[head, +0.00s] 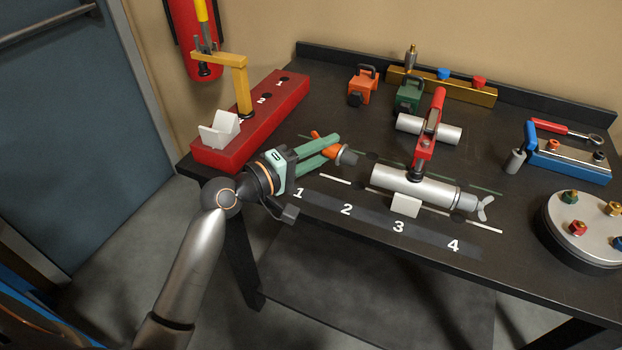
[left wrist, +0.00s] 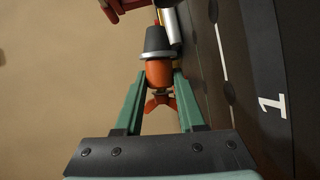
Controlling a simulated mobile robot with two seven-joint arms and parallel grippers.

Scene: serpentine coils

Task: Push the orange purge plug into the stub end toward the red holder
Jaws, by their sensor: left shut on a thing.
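The orange purge plug (head: 327,146) has a grey tapered nose and an orange wing. My left gripper (head: 332,150) is shut on its body, with the nose pointing right toward the stub. In the left wrist view the plug (left wrist: 159,74) sits between the green fingers of my left gripper (left wrist: 161,84), its grey nose facing away. The silver stub (head: 408,186) lies along the table under a red clamp. Its left end is just right of the nose, apparently with a small gap. The red holder (head: 215,152) stands at the table's left. My right gripper is not in view.
A wing-nut fitting (head: 476,204) is at the stub's right end. A round flange (head: 585,228) is at right. The numbered front strip is mostly clear.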

